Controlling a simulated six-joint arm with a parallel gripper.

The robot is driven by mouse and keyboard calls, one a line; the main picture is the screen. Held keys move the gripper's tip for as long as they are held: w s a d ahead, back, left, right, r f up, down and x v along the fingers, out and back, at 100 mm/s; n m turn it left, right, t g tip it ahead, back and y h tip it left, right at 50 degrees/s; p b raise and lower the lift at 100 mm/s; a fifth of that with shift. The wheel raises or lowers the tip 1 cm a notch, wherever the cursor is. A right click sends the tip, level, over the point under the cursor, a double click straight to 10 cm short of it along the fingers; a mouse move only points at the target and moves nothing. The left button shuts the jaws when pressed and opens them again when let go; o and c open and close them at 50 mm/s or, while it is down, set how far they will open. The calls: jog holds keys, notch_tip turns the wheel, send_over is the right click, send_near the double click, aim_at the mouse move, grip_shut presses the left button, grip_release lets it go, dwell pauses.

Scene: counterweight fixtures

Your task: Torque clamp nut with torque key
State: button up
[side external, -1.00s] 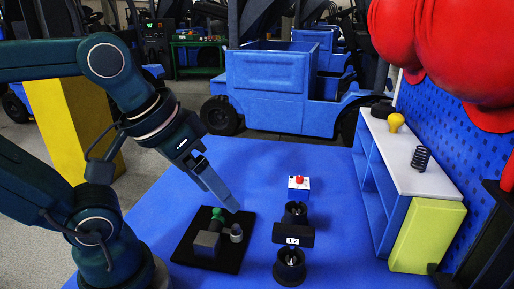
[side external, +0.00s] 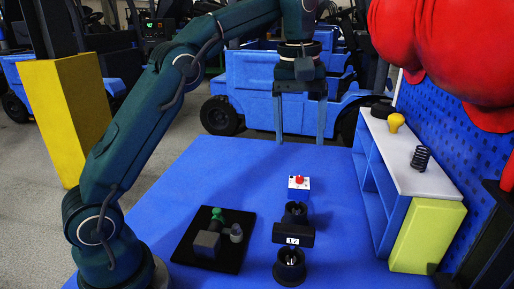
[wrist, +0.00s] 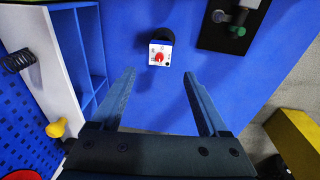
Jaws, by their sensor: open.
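My gripper (side external: 300,132) is raised high above the blue table, fingers pointing down, open and empty. In the wrist view my gripper (wrist: 159,76) has its fingertips spread on either side of a white box with a red button (wrist: 160,54), which lies beyond them. This box (side external: 299,184) stands behind a black fixture (side external: 293,236) labelled 17. The fixture's front round cup (side external: 289,268) has a small silver part inside. A black plate (side external: 232,262) to its left carries a grey block (side external: 207,244), a green-ended tool (side external: 217,217) and a grey cylinder (side external: 236,233). I cannot tell which part is the clamp nut or torque key.
A shelf (side external: 405,162) with a white top stands at the right, bearing a yellow knob (side external: 396,122) and a black spring (side external: 420,158). Red rounded objects (side external: 440,50) hang above it. A yellow post (side external: 62,115) stands at the left. The back left of the table is clear.

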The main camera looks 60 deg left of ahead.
jog(key=g, duration=0.1)
send_over(300, 177)
notch_tip(300, 177, down, 5)
jog(key=shift+d, duration=0.1)
jog(key=shift+f, duration=4.7)
grip_shut()
